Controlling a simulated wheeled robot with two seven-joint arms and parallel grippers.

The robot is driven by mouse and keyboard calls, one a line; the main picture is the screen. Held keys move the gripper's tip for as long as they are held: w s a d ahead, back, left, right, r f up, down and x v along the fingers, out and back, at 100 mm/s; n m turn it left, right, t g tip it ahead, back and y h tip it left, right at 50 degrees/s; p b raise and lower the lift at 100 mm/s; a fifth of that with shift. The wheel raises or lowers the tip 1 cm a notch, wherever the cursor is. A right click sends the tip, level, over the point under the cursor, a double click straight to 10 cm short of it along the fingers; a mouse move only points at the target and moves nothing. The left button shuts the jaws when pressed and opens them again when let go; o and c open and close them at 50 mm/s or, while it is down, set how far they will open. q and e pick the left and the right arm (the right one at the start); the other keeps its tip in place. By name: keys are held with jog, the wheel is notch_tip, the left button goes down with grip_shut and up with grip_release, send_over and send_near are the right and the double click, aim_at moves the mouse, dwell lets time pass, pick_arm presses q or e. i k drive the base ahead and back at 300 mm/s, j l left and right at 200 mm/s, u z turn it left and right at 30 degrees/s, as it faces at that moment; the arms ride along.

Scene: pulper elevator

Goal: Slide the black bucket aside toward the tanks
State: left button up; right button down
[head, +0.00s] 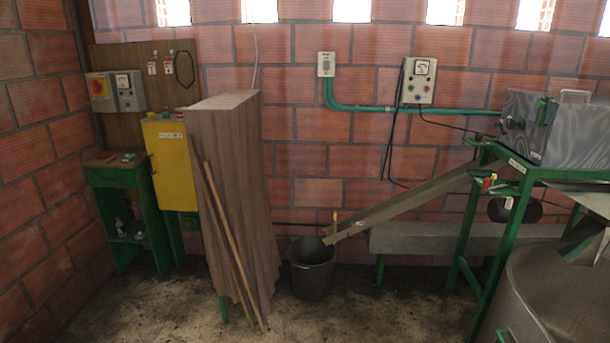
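The black bucket (312,275) stands upright on the floor near the middle of the head view, just right of a tall brown wooden partition. The lower end of a sloping metal chute (400,206) reaches over the bucket's rim. A large round metal tank (555,290) stands at the lower right, well apart from the bucket. The inside of the bucket is mostly hidden by its wall and the chute's end. Neither of my grippers is in view.
The wooden partition (232,190) has two poles (230,245) leaning on it. A green frame (500,210) carries a metal machine (550,125) at right. A grey ledge (440,238) runs behind the chute. The floor (400,305) between bucket and green frame is clear.

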aim_at(310, 259)
jog(key=i+l+u, duration=0.1)
jog(key=i+u, duration=0.15)
jog(key=i, duration=0.3)
jog(key=i+l+u, duration=0.25)
jog(key=i, duration=0.3)
jog(key=i+l+u, duration=0.25)
jog(key=i, duration=0.25)
